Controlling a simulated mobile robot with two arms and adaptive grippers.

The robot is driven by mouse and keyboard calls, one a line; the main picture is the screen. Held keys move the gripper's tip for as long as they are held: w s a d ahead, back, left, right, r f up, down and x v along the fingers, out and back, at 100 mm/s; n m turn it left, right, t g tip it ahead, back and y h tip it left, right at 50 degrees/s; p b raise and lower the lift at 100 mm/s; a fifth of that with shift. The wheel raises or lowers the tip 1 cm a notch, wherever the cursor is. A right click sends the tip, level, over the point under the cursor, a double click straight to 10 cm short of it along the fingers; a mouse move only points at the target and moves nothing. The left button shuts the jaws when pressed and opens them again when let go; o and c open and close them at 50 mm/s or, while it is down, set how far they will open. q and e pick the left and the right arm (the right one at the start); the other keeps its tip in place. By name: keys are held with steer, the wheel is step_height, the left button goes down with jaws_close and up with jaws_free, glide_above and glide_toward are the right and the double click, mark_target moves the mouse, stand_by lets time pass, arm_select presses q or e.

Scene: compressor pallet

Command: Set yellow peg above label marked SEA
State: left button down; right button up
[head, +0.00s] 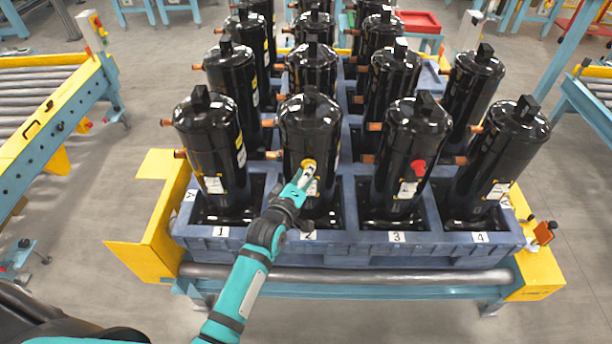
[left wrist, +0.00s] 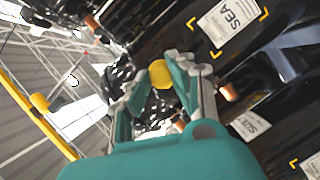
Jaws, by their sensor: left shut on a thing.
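My left gripper (head: 305,174) is shut on the yellow peg (head: 309,165), in front of the black compressor (head: 308,128) in slot 2. The left wrist view also shows the peg (left wrist: 159,74) between the fingertips of the left gripper (left wrist: 162,80). A white label printed SEA (left wrist: 232,20), with yellow corner marks, is on a black compressor in the left wrist view, up and right of the peg. In the head view the print on the small labels is too small to read. Whether the peg touches the compressor cannot be told. My right gripper is not in view.
Rows of black compressors stand in a blue pallet (head: 365,246) with front slots numbered 1 to 4. A red peg (head: 417,168) sits on the slot 3 compressor. Copper stubs stick out between compressors. A label reading SIZE (left wrist: 250,125) shows in the left wrist view.

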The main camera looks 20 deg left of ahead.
arm_select(q)
steer(key=shift+w+a, duration=0.15)
steer(key=shift+w, duration=0.4)
stand_by(0.4)
